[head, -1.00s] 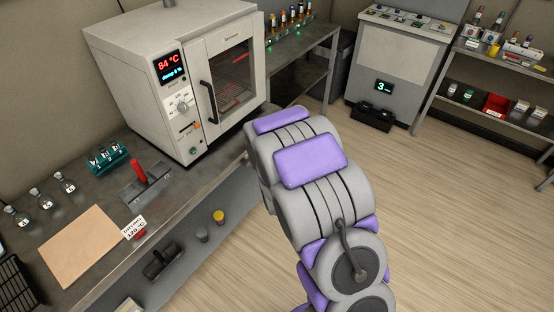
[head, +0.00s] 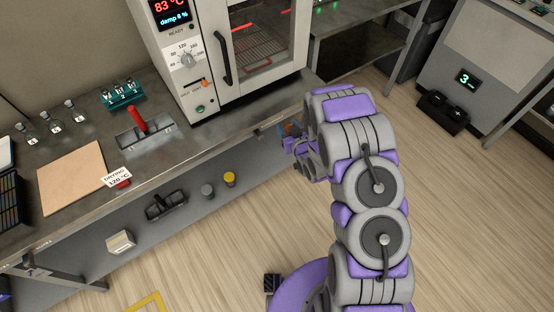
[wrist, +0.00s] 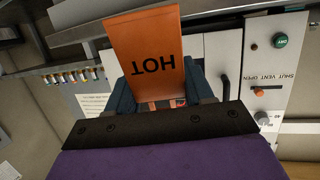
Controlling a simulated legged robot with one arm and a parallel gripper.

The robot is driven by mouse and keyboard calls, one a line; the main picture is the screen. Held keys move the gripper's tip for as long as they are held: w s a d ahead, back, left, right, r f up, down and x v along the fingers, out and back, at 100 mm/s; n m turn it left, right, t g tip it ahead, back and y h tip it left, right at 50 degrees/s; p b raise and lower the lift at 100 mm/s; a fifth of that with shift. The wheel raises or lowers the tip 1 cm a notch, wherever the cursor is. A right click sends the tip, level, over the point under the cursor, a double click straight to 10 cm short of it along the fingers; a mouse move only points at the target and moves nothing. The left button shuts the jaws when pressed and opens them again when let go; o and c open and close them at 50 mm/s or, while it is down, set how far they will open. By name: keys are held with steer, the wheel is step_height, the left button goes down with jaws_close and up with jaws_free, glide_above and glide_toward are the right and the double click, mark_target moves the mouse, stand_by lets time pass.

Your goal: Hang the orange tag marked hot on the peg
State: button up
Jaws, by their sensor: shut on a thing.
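The orange tag marked HOT (wrist: 145,45) fills the top middle of the wrist view, its lettering upside down there. My gripper (wrist: 160,100) is shut on the tag's lower end in that view, with dark fingers on both sides. In the head view my gripper (head: 291,132) shows small at the bench's front edge, right of and below the oven door, partly hidden by my arm. I cannot pick out the peg in either view.
The oven (head: 190,30) stands on the bench with its door shut. A lower shelf holds small items.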

steer(key=s+a+f+n+g+y+b, duration=0.1)
steer(key=s+a+f, duration=0.1)
steer(key=f, duration=0.4)
steer(key=s+a+f+n+g+y+b, duration=0.1)
steer(key=s+f+g, duration=0.1)
steer(key=f, duration=0.5)
steer(key=w+a, duration=0.3)
steer(key=w+a+b, duration=0.1)
steer(key=w+a, duration=0.1)
steer(key=w, duration=0.1)
steer(key=shift+w+a+f, duration=0.2)
steer(key=shift+w+a, duration=0.2)
steer(key=shift+w+a+f, duration=0.5)
steer(key=shift+a+f, duration=0.05)
steer(key=shift+d, duration=0.1)
